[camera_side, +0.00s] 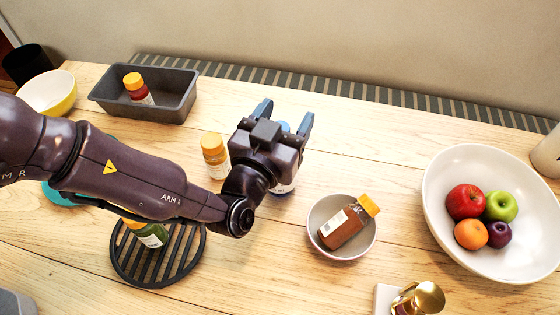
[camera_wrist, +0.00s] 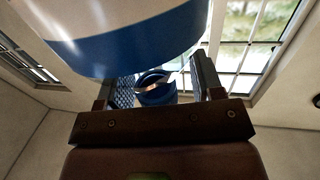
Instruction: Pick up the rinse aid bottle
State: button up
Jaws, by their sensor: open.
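A bottle in blue and white, likely the rinse aid bottle (camera_side: 285,188), stands on the table, mostly hidden behind my gripper (camera_side: 285,115) in the side view. I cannot read its label. A bit of blue shows between my two blue fingers, which are spread apart. In the wrist view a large white and blue surface (camera_wrist: 125,38) fills the top, very close to the camera. A round blue part (camera_wrist: 155,90) with a pale band shows between the open fingers (camera_wrist: 163,78). I cannot tell whether the fingers touch the bottle.
An orange-capped bottle (camera_side: 214,157) stands close left of my gripper. A bowl (camera_side: 325,246) with a tilted brown bottle (camera_side: 342,226) is at the right. A black rack (camera_side: 160,277) holds a green bottle (camera_side: 152,236).

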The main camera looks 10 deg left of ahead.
grip_shut()
